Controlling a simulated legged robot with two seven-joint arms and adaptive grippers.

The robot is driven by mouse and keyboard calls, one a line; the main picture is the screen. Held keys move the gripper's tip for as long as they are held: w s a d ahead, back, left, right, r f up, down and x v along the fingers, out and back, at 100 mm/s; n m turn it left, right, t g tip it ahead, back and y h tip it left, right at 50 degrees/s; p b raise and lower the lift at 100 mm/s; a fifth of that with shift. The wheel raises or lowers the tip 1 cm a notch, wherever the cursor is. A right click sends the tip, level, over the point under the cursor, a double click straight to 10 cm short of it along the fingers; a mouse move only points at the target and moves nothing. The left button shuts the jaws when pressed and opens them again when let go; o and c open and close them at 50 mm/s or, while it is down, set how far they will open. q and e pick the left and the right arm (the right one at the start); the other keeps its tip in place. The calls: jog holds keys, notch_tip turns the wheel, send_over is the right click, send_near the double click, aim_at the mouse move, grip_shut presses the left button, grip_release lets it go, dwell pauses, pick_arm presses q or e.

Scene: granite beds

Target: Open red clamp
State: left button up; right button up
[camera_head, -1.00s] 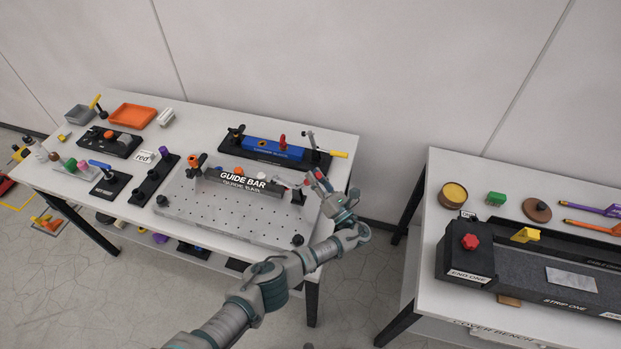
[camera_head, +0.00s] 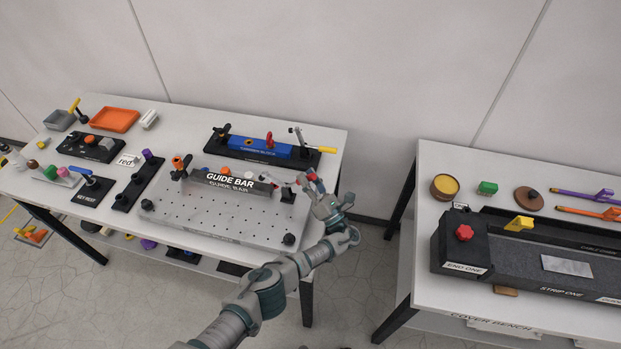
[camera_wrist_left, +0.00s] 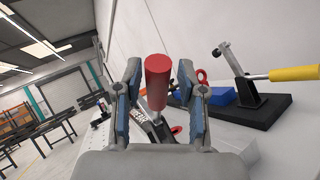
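The red clamp (camera_head: 287,194) stands at the right end of the guide bar (camera_head: 233,181) on the perforated plate. Its thick red handle (camera_wrist_left: 157,77) points toward my left wrist camera, with a metal lever below it. My left gripper (camera_head: 311,186) is at the handle. In the left wrist view, the gripper's blue-padded fingers (camera_wrist_left: 158,88) stand apart on either side of the handle, with visible gaps. Whether either finger touches it cannot be told. The clamp's base is partly hidden by the handle and fingers. My right gripper is not in view.
Behind the plate (camera_head: 205,222) lies a blue block (camera_head: 258,149) in a black fixture with a yellow-handled lever (camera_head: 318,149). Other fixtures and trays fill the bench's left side. A second bench (camera_head: 480,165) stands right, across a floor gap.

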pick_arm(q)
jog(key=shift+w, duration=0.2)
jog(key=shift+s+d+r, duration=0.1)
jog(key=shift+s+r, duration=0.05)
jog(key=shift+r, duration=0.3)
jog(key=r, duration=0.9)
jog(key=shift+w, duration=0.2)
